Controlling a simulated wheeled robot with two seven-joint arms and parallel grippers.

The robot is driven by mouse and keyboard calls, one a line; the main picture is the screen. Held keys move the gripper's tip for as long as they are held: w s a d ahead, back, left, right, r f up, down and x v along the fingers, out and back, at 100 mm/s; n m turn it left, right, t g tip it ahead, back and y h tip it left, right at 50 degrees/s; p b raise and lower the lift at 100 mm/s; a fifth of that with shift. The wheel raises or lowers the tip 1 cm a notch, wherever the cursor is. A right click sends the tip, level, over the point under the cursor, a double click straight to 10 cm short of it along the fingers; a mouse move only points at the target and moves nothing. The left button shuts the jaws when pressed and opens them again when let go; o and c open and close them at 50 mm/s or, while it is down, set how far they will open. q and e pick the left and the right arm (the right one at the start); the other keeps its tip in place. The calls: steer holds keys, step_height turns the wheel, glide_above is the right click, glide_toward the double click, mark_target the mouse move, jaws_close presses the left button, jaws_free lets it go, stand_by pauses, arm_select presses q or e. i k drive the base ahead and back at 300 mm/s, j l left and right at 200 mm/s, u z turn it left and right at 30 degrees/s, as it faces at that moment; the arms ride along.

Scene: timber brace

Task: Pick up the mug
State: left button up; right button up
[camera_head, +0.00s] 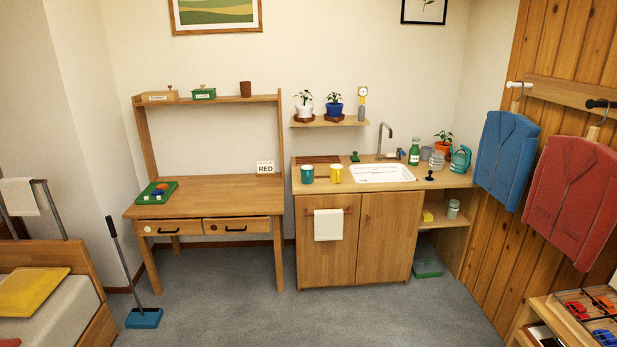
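Two mugs stand upright side by side on the sink counter, left of the white sink. One is a teal mug (307,174) and the other is a yellow mug (336,173). A narrow gap lies between them, and nothing stands in front of them. The view is from well back across the room. Neither of my grippers shows in the head view.
The sink counter (400,184) also holds the sink (381,173), a tap (384,140), a green bottle (414,152) and a teal watering can (460,158). A desk (215,187) stands left, with a broom (143,317) before it. The grey floor ahead is clear.

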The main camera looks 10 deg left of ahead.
mark_target(307, 171)
steer(key=i+j, duration=0.1)
steer(key=i, duration=0.35)
steer(key=i+j, duration=0.15)
steer(key=i, duration=0.25)
steer(key=i+j, duration=0.1)
steer(key=i, duration=0.35)
